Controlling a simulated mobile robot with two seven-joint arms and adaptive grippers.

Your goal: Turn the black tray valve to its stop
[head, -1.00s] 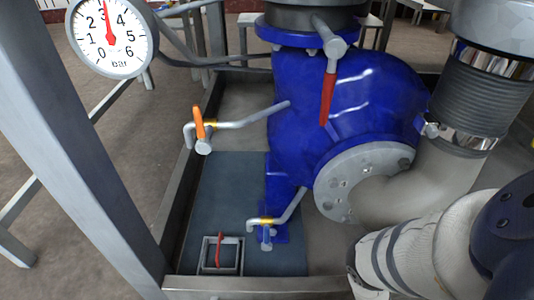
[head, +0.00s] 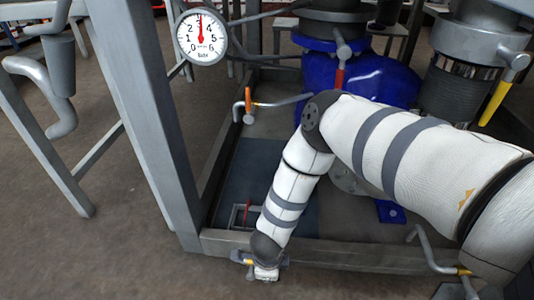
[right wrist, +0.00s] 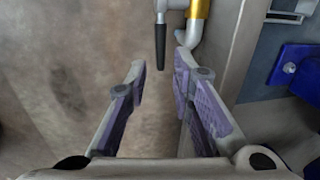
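The black tray valve shows in the right wrist view as a black lever (right wrist: 160,45) with a grey stem, hanging beside a pale pipe with a brass-coloured fitting (right wrist: 199,10). My right gripper (right wrist: 160,76) is open, its two purple-padded fingers apart. The lever's tip lies just ahead of the gap between the fingertips, and nothing is clasped. In the head view my right arm reaches down to the tray's front edge, where a small pipe end with a yellow fitting (head: 248,262) shows by my wrist. The fingers and lever are mostly hidden there. My left gripper is out of view.
A grey frame post (head: 150,120) stands left of the arm. The tray edge (head: 330,256) runs below. An orange-handled valve (head: 249,100), a red-handled valve (head: 341,65) and another pipe (head: 425,245) are nearby. The floor (head: 120,250) in front is clear.

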